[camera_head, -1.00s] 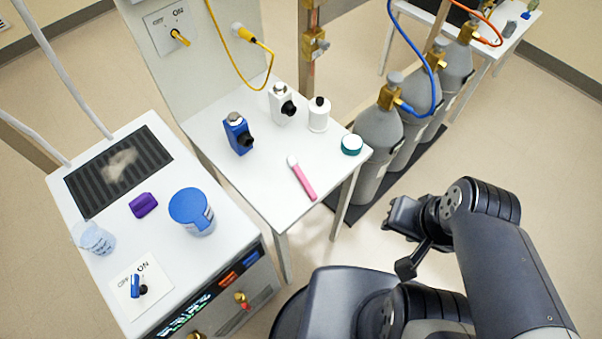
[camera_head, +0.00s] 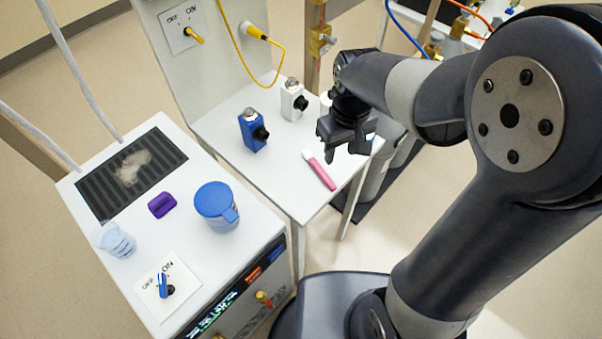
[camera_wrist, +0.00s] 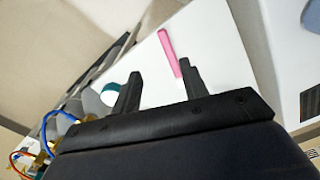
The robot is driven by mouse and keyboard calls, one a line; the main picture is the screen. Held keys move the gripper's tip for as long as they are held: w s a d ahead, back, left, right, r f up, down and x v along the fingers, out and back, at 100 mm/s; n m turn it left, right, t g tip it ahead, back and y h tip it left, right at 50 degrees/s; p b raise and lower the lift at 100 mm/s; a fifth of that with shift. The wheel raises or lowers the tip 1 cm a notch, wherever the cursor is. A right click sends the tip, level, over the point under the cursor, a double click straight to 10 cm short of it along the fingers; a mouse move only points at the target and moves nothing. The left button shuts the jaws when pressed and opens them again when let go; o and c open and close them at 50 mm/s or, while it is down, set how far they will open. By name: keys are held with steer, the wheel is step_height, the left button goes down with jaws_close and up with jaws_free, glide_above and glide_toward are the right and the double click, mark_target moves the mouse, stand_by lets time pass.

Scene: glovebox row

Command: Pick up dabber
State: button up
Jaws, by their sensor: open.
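The dabber is most likely the pink-handled tool (camera_head: 322,176) with a pale tip, lying flat on the small white table (camera_head: 262,179). My gripper (camera_head: 330,153) is above the table near the tool's pale end, its jaws apart and empty. In the wrist view the pink handle (camera_wrist: 167,50) shows beyond the jaws, close to the right finger of my gripper (camera_wrist: 155,85). The finger hides part of the pale end there. I cannot tell how high the fingers are above the table.
A blue torch-like bottle (camera_head: 252,132) and a white one (camera_head: 293,100) stand behind the tool. A teal-lidded jar (camera_wrist: 108,94) is near the left finger. A white cabinet (camera_head: 130,235) with a blue-lidded jug (camera_head: 216,203) stands at left. Gas cylinders are beyond the table.

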steer(key=w+a+f+n, duration=0.1)
steer(key=a, duration=0.2)
glide_above(325, 175)
steer(key=f, duration=0.5)
steer(key=shift+s+a+f, duration=0.1)
steer(key=shift+s+f, duration=0.1)
steer(key=shift+f, duration=0.15)
steer(key=shift+w+f+p, duration=0.2)
steer(key=shift+f+p, duration=0.1)
steer(key=shift+f, duration=2.5)
jaws_close()
